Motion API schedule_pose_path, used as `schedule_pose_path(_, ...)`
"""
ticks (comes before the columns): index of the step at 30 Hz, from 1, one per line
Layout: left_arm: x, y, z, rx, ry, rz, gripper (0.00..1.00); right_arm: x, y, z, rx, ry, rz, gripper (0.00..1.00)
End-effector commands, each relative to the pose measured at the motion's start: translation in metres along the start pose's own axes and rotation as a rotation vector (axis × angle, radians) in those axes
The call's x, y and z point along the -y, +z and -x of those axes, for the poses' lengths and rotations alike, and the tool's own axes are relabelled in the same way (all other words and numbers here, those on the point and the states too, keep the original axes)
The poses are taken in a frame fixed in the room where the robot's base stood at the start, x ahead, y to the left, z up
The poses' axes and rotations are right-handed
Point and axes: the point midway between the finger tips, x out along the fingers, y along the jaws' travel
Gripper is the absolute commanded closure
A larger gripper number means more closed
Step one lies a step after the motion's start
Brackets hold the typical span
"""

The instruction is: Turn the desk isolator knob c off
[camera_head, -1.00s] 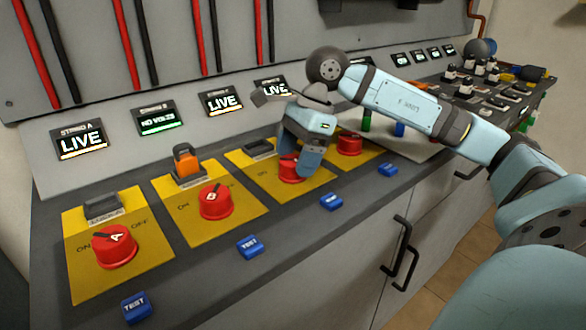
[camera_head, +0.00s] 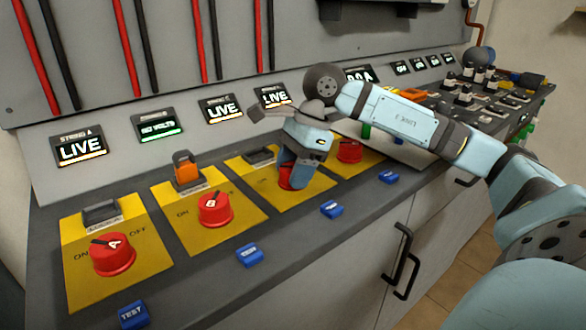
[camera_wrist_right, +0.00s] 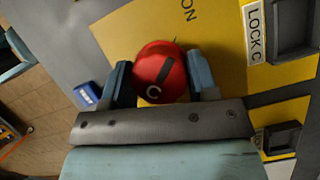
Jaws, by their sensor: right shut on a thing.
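The red knob C (camera_head: 285,179) sits on its yellow plate (camera_head: 262,186), mostly covered by my right gripper in the head view. In the right wrist view the round red knob C (camera_wrist_right: 160,66) shows its letter and a dark pointer line slanting up and right. The "ON" lettering is above it there. My right gripper (camera_head: 290,182) is shut on knob C, one finger on each side, as the right wrist view (camera_wrist_right: 160,80) also shows. The string C display (camera_head: 222,109) reads LIVE. My left gripper is not in view.
Red knobs A (camera_head: 113,255) and B (camera_head: 214,209) stand to the left, knob D (camera_head: 348,150) close on the right. An orange lock piece (camera_head: 186,170) stands behind knob B. Blue test buttons (camera_head: 249,255) line the desk front. Coloured small parts crowd the right end.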

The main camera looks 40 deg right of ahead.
Motion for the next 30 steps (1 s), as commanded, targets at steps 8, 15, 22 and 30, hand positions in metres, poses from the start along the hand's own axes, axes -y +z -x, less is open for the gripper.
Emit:
schedule_pose_path(8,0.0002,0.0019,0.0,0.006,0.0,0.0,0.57,-0.0008,0.0,-0.0003,0.004,-0.051,-0.128,0.7)
schedule_pose_path(15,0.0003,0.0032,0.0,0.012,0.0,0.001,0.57,-0.0011,0.0,-0.0001,0.01,-0.133,-0.324,0.7)
schedule_pose_path(22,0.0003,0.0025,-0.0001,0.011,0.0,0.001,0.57,-0.0011,0.0006,0.0001,0.018,-0.218,-0.524,0.7)
schedule_pose_path(30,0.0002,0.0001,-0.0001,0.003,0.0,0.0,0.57,-0.0016,0.001,-0.0001,0.025,-0.314,-0.76,0.7)
